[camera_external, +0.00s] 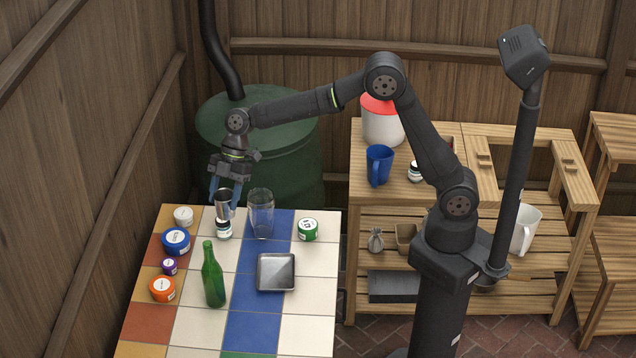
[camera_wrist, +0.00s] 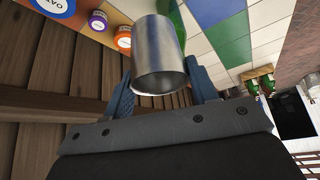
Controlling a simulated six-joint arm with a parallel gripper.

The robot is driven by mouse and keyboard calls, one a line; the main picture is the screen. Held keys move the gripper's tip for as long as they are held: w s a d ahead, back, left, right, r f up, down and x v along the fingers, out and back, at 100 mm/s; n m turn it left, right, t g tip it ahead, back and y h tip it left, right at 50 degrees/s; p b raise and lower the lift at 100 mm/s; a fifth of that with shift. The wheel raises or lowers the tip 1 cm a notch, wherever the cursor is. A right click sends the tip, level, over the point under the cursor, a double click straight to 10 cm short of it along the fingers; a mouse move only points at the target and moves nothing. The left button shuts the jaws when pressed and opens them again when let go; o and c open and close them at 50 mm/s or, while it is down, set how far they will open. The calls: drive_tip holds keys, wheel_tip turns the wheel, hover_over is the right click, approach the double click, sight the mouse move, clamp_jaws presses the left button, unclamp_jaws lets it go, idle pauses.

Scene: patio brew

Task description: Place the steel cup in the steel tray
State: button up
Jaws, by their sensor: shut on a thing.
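The steel cup (camera_external: 224,200) is held between the blue fingers of my gripper (camera_external: 226,192), which is shut on it. In the wrist view the steel cup (camera_wrist: 158,58) sits between the two fingertips of my gripper (camera_wrist: 160,88), its open end facing the camera. In the external view the cup appears just above a small white jar with a dark label (camera_external: 224,230); I cannot tell whether they touch. The steel tray (camera_external: 276,272) is a square, shallow, empty tray on the tiled table, right of and nearer the camera than the cup.
A clear glass (camera_external: 261,215) stands just right of the cup. A green bottle (camera_external: 213,278) stands left of the tray. A green-labelled jar (camera_external: 308,230) is behind the tray, right. Several lidded jars, including a blue one (camera_external: 176,241), line the left edge. Tiles in front of the tray are bare.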

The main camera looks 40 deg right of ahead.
drive_tip(key=s+d+n+g+h, duration=0.1)
drive_tip(key=s+d+n+g, duration=0.2)
drive_tip(key=d, duration=0.7)
drive_tip(key=s+d+n+h, duration=0.25)
drive_tip(key=d+n, duration=0.25)
drive_tip(key=d, duration=0.5)
hover_over(276, 274)
wheel_tip(276, 274, down, 17)
drive_tip(key=shift+y, duration=0.45)
drive_tip(key=shift+f, duration=2.05)
drive_tip(key=shift+f, duration=0.1)
drive_tip(key=o, duration=1)
